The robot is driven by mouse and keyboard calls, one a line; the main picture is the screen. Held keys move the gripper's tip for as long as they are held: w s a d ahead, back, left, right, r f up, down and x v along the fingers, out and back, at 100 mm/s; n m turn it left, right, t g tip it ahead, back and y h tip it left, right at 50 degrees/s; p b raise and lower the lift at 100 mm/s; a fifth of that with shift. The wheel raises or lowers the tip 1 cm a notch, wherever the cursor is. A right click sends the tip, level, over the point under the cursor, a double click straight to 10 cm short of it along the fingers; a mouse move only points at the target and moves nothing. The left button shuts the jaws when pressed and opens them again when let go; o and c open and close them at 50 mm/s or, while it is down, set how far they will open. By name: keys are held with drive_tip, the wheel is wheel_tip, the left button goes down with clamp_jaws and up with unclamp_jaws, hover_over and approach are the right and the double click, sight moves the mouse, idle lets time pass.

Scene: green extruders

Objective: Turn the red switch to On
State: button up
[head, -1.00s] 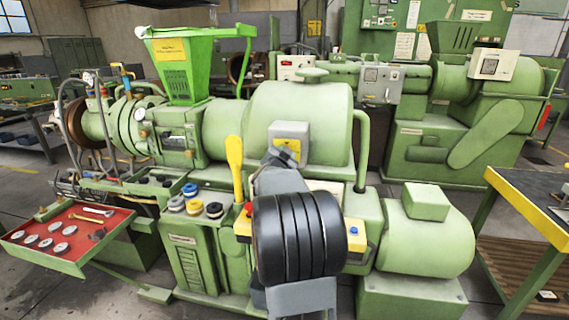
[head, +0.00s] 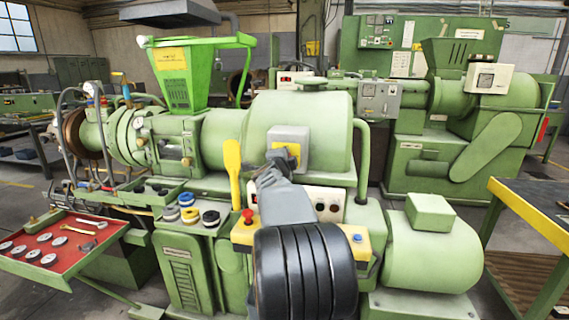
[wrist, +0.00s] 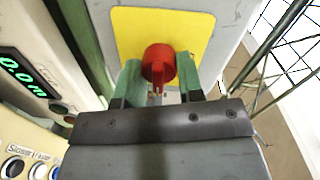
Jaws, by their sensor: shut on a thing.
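The red switch (wrist: 158,62) is a round knob on a yellow plate (wrist: 130,30) in the wrist view. A narrow part of it points down in that picture. My gripper (wrist: 158,75) has its two green fingers on either side of the knob and is shut on it. In the head view the yellow plate sits on a grey switch box (head: 290,134) on the green extruder (head: 325,110). My gripper (head: 281,160) is at the front of this box there and hides the knob. On/Off marks are not readable.
A yellow control panel with a red button (head: 248,216) and a blue button is below the box, partly behind my arm. A yellow lever (head: 232,165) stands to the left. A lit green display (wrist: 22,75) is at the left in the wrist view.

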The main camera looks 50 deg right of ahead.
drive_tip(key=shift+m, duration=0.4)
drive_tip(key=o, duration=0.9)
drive_tip(key=v, duration=1.3)
drive_tip(key=shift+s+a+p, duration=0.2)
drive_tip(key=shift+a+p, duration=0.1)
drive_tip(key=shift+a, duration=0.05)
drive_tip(key=shift+w, duration=0.1)
